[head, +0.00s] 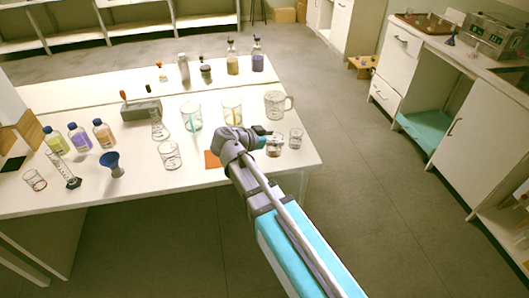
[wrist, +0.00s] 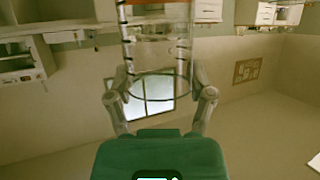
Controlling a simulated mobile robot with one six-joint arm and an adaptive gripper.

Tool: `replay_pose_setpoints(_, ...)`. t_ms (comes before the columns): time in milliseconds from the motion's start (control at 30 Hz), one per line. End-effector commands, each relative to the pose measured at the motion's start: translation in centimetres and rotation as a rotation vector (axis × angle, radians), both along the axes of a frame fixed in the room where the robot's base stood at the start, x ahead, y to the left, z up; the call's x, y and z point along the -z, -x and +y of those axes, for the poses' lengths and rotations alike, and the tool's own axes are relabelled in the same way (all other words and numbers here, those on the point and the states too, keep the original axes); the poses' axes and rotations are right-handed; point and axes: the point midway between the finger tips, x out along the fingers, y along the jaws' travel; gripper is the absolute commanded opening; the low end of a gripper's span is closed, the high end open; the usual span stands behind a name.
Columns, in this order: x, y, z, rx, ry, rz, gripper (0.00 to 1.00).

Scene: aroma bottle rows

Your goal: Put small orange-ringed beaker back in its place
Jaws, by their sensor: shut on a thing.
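My gripper (head: 266,139) is at the right part of the white table, its fingers closed around a clear glass beaker (head: 273,149). In the wrist view this beaker (wrist: 156,55) stands between the two fingers (wrist: 160,88), with dark graduation marks on its wall. A small beaker with an orange-red ring (head: 35,181) stands at the table's left front.
An orange square mat (head: 212,159) lies left of my gripper. Larger beakers (head: 191,116) and a glass jug (head: 277,104) stand behind. A low beaker (head: 170,155), a flask (head: 159,126), a blue funnel (head: 112,164) and capped bottles (head: 79,137) fill the left. The front middle is bare.

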Motion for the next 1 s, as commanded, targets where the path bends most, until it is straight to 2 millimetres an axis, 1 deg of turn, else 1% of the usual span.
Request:
replay_pose_setpoints(267,0.0,-0.1,-0.1,0.005,0.0,0.0,0.12)
replay_pose_setpoints(367,-0.1,0.0,0.3,0.006,0.001,0.0,0.12)
replay_pose_setpoints(700,-0.3,0.5,2.9,0.014,0.001,-0.002,0.12)
replay_pose_setpoints(833,-0.3,0.7,3.4,0.017,0.001,-0.002,0.12)
replay_pose_setpoints(1000,-0.3,0.8,3.5,0.019,0.001,-0.002,0.12)
